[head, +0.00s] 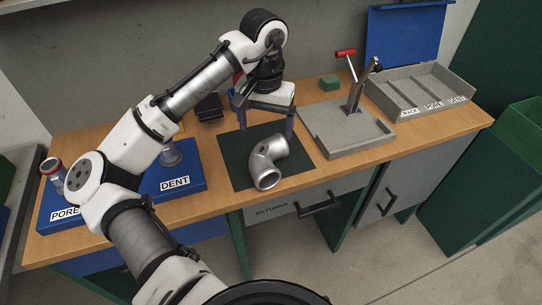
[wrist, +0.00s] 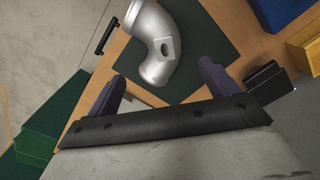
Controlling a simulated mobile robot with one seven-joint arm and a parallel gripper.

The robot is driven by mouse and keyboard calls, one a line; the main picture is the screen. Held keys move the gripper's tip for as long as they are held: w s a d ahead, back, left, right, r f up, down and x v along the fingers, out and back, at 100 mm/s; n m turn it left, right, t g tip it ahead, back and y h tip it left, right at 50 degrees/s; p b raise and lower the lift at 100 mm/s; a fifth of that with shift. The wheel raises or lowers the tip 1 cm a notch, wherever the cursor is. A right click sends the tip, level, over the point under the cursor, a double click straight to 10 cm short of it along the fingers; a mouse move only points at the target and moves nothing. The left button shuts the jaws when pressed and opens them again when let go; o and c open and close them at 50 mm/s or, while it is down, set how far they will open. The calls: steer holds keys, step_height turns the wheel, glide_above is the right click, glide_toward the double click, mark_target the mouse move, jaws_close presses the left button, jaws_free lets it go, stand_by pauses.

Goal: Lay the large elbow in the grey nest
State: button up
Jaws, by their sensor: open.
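The large elbow (head: 265,163) is a bare-metal bent pipe with a flange and a square pad, lying on a dark green mat (head: 240,177). It also shows in the wrist view (wrist: 150,30), beyond my fingertips. My gripper (head: 266,124) is open and empty, pointing down just behind the elbow, and its two fingers also show in the wrist view (wrist: 162,75). They appear apart from the elbow. A grey fixture (head: 345,142) with a raised, red-handled clamp stands right of the mat; it looks like the grey nest. Its seat is empty.
A grey tray (head: 410,108) with labelled compartments stands at the back right. A green block (head: 329,83) lies behind the fixture. A blue board (head: 180,188) labelled PORE and DENT holds other castings at left. A black block (head: 208,107) stands behind the mat.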

mark_target(263, 149)
step_height(263, 149, down, 4)
steer(key=shift+f, duration=0.15)
steer(key=shift+s+a+f+p, duration=0.2)
steer(key=shift+f+p, duration=0.1)
steer(key=shift+f, duration=1.05)
steer(key=shift+s+a+f+p, duration=0.15)
steer(key=shift+f+p, duration=0.15)
steer(key=shift+f, duration=1)
steer(key=shift+w+r, duration=0.1)
steer(key=shift+w, duration=0.05)
jaws_close()
